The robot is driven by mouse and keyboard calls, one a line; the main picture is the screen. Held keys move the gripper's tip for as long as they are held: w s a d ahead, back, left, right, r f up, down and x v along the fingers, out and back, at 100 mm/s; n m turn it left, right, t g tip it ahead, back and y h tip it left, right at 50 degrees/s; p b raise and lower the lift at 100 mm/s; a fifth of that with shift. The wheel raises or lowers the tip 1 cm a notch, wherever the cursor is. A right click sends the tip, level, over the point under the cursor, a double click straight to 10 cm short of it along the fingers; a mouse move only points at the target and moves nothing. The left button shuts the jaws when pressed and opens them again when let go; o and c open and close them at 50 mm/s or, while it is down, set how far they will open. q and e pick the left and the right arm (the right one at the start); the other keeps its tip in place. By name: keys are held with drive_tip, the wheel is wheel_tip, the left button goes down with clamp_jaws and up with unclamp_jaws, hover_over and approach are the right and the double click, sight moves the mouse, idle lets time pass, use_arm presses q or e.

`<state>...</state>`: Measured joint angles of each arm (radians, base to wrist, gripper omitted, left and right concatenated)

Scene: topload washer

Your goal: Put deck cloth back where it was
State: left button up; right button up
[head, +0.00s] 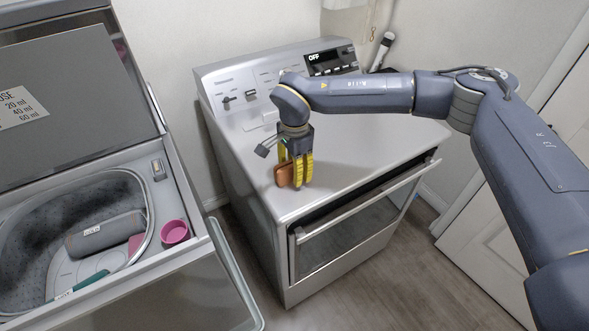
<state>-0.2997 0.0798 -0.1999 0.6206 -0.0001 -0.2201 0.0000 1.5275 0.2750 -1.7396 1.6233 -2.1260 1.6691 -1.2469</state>
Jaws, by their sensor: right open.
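My right gripper (300,170) points down over the flat top of the silver dryer (365,150), near its front left corner. Its yellow fingers are open. A small orange-brown item (284,176) with rounded edges sits at the left side of the fingers, low by the top. The fingers partly hide it, and I cannot tell whether they touch it. It may be the deck cloth, but I cannot be sure. The open topload washer (183,190) stands at left. My left gripper is not in view.
In the washer tub lie a grey rolled bundle (105,235), a pink piece (135,243) and a teal object (80,285). A pink cup (175,232) stands on the washer's deck. The dryer top right of my gripper is clear.

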wheel_tip(320, 180, up, 12)
drive_tip(key=shift+r, duration=0.15)
idle(0.5)
idle(0.3)
